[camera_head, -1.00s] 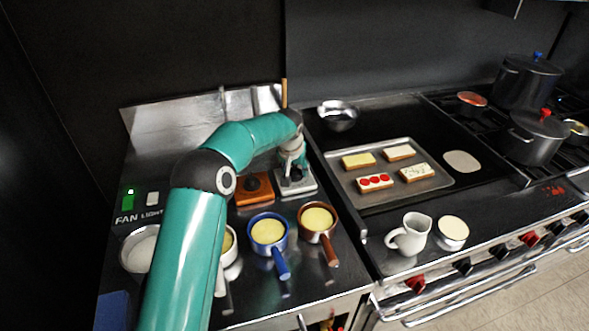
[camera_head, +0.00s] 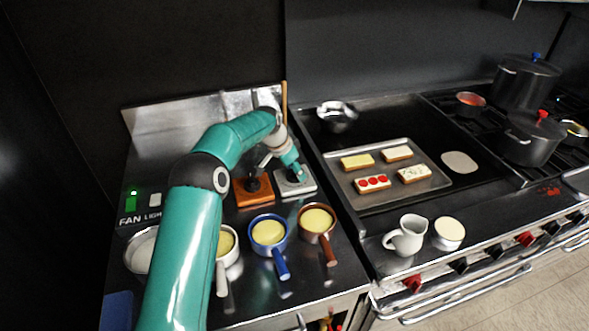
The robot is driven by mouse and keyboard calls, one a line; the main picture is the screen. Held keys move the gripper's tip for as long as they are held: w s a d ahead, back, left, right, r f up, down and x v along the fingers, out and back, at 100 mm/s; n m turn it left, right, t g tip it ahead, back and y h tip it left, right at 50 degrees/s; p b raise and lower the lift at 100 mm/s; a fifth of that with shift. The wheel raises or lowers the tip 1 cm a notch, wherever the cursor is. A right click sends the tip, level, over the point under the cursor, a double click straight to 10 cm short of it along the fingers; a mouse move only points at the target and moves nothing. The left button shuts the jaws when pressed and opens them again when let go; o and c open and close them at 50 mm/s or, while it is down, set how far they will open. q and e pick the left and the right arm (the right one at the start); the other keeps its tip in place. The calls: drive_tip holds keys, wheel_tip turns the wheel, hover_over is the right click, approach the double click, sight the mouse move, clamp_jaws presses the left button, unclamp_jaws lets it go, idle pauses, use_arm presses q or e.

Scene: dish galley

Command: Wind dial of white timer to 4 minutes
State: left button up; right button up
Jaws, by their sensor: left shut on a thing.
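The white timer (camera_head: 302,188) is a pale square plate lying on the steel counter, right of an orange timer (camera_head: 240,198) with a dark knob. My left arm reaches over the counter from the left. My left gripper (camera_head: 296,176) is at the white timer, tilted, coming down from the upper left. It is shut on the timer's dial, which the fingers mostly hide. I cannot read the dial's setting or marks. My right gripper is not in view.
Several small sauce pans, including a blue one (camera_head: 269,233) and a brown one (camera_head: 318,222), stand in front of the timers. A metal tray (camera_head: 437,181) of toasts lies on the griddle to the right. A steel splash plate (camera_head: 190,120) rises behind.

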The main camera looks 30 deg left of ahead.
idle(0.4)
use_arm(q)
drive_tip(key=o, duration=1.2)
drive_tip(key=v, duration=1.1)
drive_tip(key=shift+s+a+r, duration=0.1)
drive_tip(key=shift+s+r, duration=0.05)
drive_tip(key=shift+r, duration=0.2)
